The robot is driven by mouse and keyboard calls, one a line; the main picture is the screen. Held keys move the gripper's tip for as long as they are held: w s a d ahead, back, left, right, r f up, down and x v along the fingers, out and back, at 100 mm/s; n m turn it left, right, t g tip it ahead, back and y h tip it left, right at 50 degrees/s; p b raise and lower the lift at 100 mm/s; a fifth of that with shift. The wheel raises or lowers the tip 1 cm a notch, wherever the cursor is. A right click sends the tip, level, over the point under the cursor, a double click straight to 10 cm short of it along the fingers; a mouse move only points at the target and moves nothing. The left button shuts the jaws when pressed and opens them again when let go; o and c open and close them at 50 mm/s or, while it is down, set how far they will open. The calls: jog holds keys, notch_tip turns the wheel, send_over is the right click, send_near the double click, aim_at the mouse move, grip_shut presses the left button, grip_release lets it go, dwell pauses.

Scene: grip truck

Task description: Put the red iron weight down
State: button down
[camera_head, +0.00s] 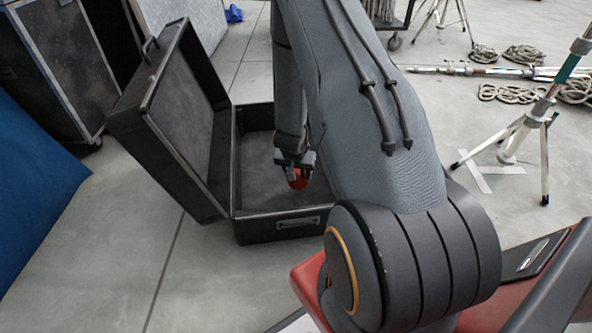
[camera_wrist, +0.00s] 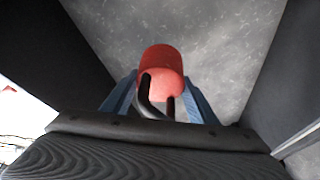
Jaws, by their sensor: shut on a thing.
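The red iron weight (camera_wrist: 161,60) is a rounded red body with a dark handle, held between the two blue fingers of my gripper (camera_wrist: 158,102) in the wrist view. In the head view my gripper (camera_head: 294,168) is over the open black case (camera_head: 270,228), with a bit of the red weight (camera_head: 299,180) showing below it. The case's grey lined floor lies beneath the weight in the wrist view. I cannot tell whether the weight touches that floor. My arm hides the right part of the case.
The case lid (camera_head: 178,125) stands open on the left. A tripod (camera_head: 530,125) and coiled ropes (camera_head: 524,54) are at the right. A large black case (camera_head: 75,65) and a blue cloth (camera_head: 35,195) are at the left. The concrete floor in front of the case is clear.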

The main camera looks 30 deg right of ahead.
jog(key=shift+w+f+b, duration=0.1)
jog(key=shift+f+b, duration=1.4)
jog(key=shift+f, duration=1.3)
jog(key=c, duration=0.7)
grip_release()
jog(key=shift+f, duration=0.15)
jog(key=p+v, duration=0.7)
jog(key=v, duration=0.5)
